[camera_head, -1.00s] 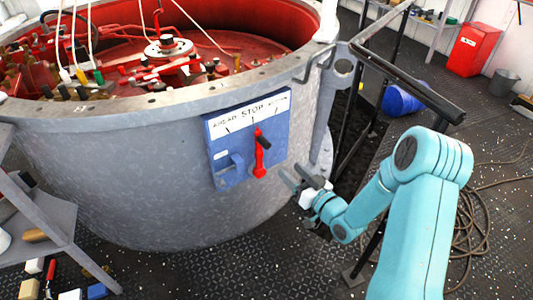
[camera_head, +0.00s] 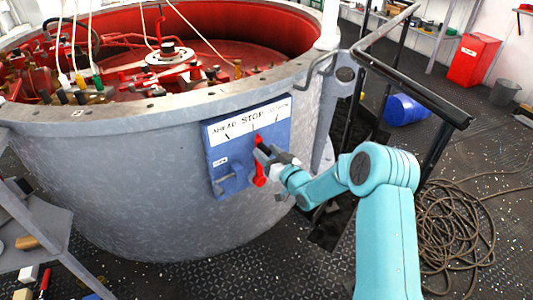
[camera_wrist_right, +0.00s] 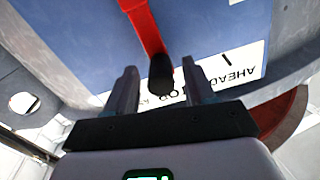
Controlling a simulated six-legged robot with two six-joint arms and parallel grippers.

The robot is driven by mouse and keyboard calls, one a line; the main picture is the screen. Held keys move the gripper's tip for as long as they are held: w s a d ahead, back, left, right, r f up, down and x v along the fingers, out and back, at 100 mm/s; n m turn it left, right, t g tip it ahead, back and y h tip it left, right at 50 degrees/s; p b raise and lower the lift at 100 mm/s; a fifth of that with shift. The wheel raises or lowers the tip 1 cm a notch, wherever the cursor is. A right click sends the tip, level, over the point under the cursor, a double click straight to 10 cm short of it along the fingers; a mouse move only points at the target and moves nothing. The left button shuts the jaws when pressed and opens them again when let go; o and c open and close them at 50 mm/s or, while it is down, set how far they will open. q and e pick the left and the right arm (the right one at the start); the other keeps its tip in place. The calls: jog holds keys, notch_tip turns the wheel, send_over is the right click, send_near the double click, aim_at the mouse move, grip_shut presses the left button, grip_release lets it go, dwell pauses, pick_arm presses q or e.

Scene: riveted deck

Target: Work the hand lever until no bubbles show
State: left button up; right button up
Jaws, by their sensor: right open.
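A blue panel (camera_head: 222,150) marked AHEAD and STOP is fixed to the side of the big grey drum. Its red hand lever (camera_head: 260,179) has a black grip, partly hidden by my gripper in the head view. In the right wrist view the red lever (camera_wrist_right: 146,24) ends in the black grip (camera_wrist_right: 160,76). My right gripper (camera_head: 268,153) is at the lever, open, with the black grip between its fingers (camera_wrist_right: 159,70). I see gaps on both sides of the grip. No bubbles can be made out. My left gripper is not in view.
The grey drum (camera_head: 130,190) has a wide rim and red machinery inside. A black handrail (camera_head: 415,85) stands right of it, close to my right arm. A grey shelf (camera_head: 40,240) stands at left.

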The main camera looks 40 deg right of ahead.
jog(key=shift+w, duration=0.35)
grip_shut()
jog(key=a+f+n+b, duration=0.1)
jog(key=a+n+b, duration=0.3)
jog(key=a+b, duration=0.3)
jog(key=shift+f+n, duration=0.25)
jog(key=shift+n, duration=0.15)
grip_release()
